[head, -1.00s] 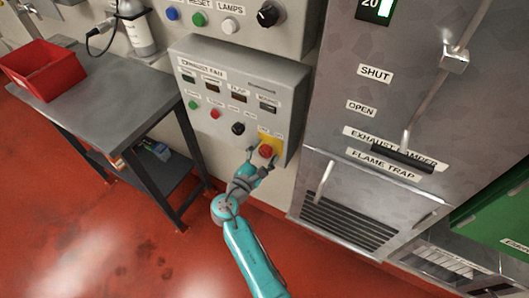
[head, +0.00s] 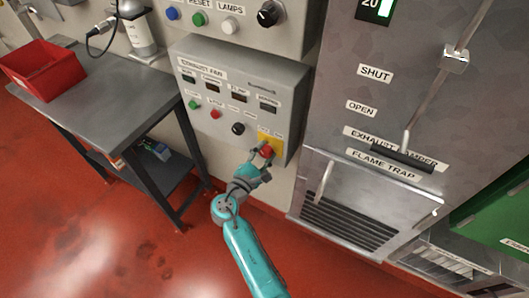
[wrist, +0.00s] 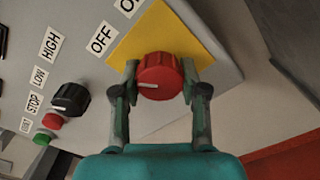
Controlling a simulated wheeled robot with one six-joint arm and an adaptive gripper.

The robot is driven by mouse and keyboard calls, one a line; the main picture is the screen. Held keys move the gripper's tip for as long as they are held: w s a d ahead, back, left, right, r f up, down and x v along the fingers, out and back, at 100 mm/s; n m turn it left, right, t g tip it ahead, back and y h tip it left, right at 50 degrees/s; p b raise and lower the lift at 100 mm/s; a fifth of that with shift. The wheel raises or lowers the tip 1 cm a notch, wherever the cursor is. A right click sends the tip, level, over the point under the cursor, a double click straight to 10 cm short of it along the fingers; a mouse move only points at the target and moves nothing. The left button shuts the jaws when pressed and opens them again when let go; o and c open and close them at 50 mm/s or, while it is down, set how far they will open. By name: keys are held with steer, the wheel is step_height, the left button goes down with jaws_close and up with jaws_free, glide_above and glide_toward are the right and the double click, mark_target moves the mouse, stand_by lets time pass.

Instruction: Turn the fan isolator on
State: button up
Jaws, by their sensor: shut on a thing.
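The fan isolator is a red rotary knob (wrist: 160,77) on a yellow plate (wrist: 165,32) at the lower right corner of the exhaust fan panel (head: 222,127). In the head view the red knob (head: 266,151) is partly covered by my gripper (head: 262,155). In the wrist view my gripper (wrist: 160,85) is shut on the knob, one finger on each side. The knob's white pointer line points left, toward the OFF label (wrist: 101,38). Another label, partly cut off, stands at the top edge.
A black knob (wrist: 70,98) with HIGH, LOW and STOP labels sits left of the isolator, with red and green buttons beyond. A steel cabinet (head: 390,110) stands to the right. A grey bench (head: 100,85) with a red bin (head: 45,75) is at left.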

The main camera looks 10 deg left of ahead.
steer(key=m, duration=0.4)
steer(key=shift+m, duration=0.3)
steer(key=m, duration=0.3)
steer(key=shift+m, duration=0.4)
steer(key=m, duration=0.4)
steer(key=shift+m, duration=2)
steer(key=o, duration=1.1)
steer(key=shift+o, duration=0.2)
steer(key=v, duration=1.2)
steer(key=shift+r, duration=0.1)
